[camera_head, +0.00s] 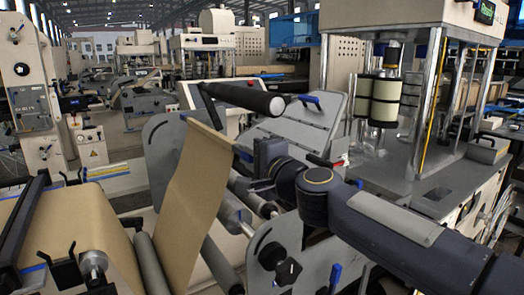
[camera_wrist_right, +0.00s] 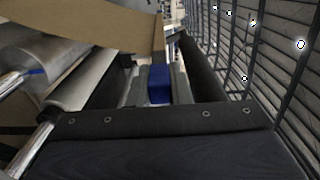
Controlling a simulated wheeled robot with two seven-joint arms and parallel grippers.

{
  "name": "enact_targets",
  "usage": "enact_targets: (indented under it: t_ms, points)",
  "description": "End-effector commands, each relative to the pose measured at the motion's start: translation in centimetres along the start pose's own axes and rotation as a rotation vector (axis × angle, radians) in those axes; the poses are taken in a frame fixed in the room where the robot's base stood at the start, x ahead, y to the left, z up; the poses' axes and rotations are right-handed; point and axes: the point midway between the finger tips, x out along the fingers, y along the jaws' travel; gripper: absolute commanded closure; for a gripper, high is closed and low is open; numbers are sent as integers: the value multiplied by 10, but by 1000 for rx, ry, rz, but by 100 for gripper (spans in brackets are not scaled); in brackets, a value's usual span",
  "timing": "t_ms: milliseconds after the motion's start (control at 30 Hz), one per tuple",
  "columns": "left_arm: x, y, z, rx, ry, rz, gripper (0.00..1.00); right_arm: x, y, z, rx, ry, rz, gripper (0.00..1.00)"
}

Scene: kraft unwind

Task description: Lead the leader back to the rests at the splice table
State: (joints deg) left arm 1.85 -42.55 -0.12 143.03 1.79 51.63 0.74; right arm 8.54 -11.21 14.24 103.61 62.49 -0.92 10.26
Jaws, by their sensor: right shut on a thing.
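My right gripper (camera_head: 242,154) reaches in from the right at the sheet's right edge and is shut on the leader. The exact grip is hidden in the head view. In the right wrist view, brown paper (camera_wrist_right: 85,25) crosses the top beyond the dark fingers, and a blue block (camera_wrist_right: 158,86) shows between them. The wide kraft web (camera_head: 75,240) lies at lower left. My left gripper is not in view.
A thick black roller (camera_head: 243,97) with a grey end sticks out above the sheet. Metal rollers (camera_head: 232,212) and a grey side plate (camera_head: 275,255) stand close below my right wrist. A tall press (camera_head: 430,110) stands at right. More machines fill the background.

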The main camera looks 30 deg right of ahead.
Motion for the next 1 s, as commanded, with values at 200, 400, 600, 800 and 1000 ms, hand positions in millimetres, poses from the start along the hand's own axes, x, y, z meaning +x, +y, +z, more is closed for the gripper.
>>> enact_targets:
  t_ms: [200,400,600,800,1000]
  points:
    - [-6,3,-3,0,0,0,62,0,-1,25,0,-3,1,100]
    - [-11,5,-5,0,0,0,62,0,-1,48,-1,-4,1,100]
    - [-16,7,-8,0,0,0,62,0,-1,69,0,-3,1,100]
    - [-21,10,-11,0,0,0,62,1,-1,91,-1,-3,1,100]
    - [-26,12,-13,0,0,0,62,0,0,114,0,-4,1,100]
